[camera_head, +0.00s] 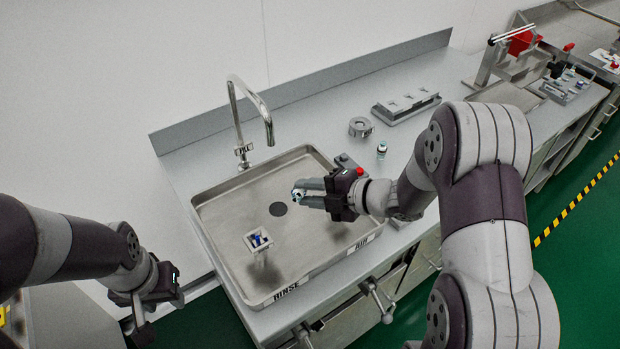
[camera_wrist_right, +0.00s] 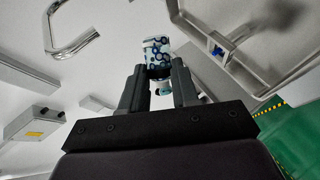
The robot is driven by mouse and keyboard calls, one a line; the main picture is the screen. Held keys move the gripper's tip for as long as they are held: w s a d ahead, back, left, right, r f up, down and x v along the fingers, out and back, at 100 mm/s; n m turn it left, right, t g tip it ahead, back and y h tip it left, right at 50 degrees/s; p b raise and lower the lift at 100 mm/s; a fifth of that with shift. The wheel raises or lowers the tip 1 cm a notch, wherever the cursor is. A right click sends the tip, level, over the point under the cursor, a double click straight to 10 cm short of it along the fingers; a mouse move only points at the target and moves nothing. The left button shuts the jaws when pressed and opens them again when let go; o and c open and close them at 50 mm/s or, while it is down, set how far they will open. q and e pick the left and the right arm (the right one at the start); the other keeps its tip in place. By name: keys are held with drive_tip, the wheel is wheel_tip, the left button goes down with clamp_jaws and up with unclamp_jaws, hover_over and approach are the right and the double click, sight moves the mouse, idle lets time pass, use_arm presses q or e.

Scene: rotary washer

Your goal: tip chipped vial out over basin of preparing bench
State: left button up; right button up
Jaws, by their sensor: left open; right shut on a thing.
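My right gripper (camera_head: 302,193) is shut on a small vial (camera_head: 298,195) and holds it above the steel basin (camera_head: 235,207), left of the arm. In the right wrist view the vial (camera_wrist_right: 156,50) sits between the fingertips, with blue and white dotted sides and a teal part lower down. I cannot tell its exact tilt or see the chip. No liquid is visible leaving it. My left gripper (camera_head: 142,322) is open and empty, low at the left, outside the basin.
A tap (camera_head: 250,100) arches over the basin's back edge. A small white holder (camera_head: 258,241) with blue inside stands in the basin. A green-topped vial (camera_head: 382,149), a round metal fixture (camera_head: 361,127) and a grey rack (camera_head: 406,107) are on the bench to the right.

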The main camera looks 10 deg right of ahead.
drive_tip(key=m+g+y+p, duration=0.1)
drive_tip(key=m+g+p, duration=0.1)
drive_tip(key=p, duration=0.3)
drive_tip(key=r+m+g+p, duration=0.1)
drive_tip(key=m+g+p, duration=0.1)
drive_tip(key=p, duration=0.3)
drive_tip(key=m+g+y+p, duration=0.1)
drive_tip(key=m+g+p, duration=0.1)
drive_tip(key=m+p, duration=0.2)
drive_tip(key=shift+r+g+y+p, duration=0.25)
drive_tip(key=shift+g+y+p, duration=0.05)
drive_tip(key=shift+g+p, duration=0.1)
